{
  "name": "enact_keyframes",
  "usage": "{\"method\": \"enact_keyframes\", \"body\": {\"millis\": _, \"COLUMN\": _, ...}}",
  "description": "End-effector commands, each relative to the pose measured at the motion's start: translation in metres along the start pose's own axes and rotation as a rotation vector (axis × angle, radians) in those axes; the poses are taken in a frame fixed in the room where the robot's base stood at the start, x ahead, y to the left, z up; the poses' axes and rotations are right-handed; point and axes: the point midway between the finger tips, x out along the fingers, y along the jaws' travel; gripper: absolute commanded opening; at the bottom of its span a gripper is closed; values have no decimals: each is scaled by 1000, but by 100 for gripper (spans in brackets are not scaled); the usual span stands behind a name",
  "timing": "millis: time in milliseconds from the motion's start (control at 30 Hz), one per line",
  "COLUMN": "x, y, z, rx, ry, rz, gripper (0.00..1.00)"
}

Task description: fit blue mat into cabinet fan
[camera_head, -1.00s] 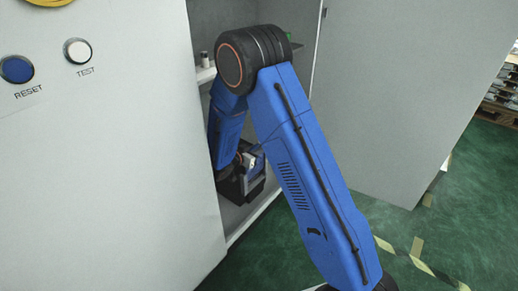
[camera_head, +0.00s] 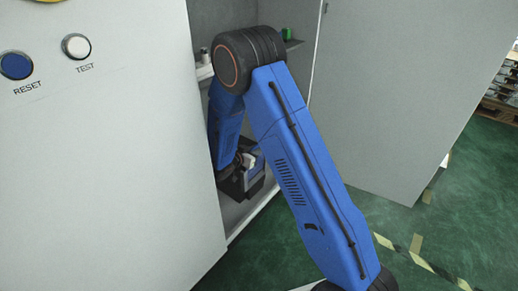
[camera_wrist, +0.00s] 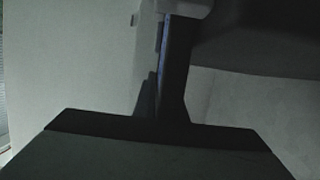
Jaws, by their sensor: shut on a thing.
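The cabinet fan (camera_head: 236,190) is a black box low inside the open cabinet. The wrist view shows what looks like its dark frame (camera_wrist: 90,124) around a grey face. My gripper (camera_head: 248,162) is down inside the cabinet at the box, partly hidden by my arm. In the wrist view my gripper (camera_wrist: 166,14) is shut on a thin, dark blue sheet, the blue mat (camera_wrist: 174,65), seen nearly edge-on. The mat's lower end reaches the frame's upper edge in the picture. The wrist view is too dark to tell whether it is inside or in front.
The cabinet's front panel (camera_head: 100,170) with RESET and TEST buttons stands close on the left. The open door (camera_head: 410,100) stands on the right. A shelf (camera_head: 203,72) with small items crosses the cabinet above the fan.

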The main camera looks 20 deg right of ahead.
Motion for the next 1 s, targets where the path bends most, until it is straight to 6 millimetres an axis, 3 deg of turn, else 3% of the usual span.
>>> {"method": "enact_keyframes", "body": {"millis": 1000, "x": 6, "y": 0, "z": 19, "rx": 0, "ry": 0, "rz": 0, "gripper": 0}}
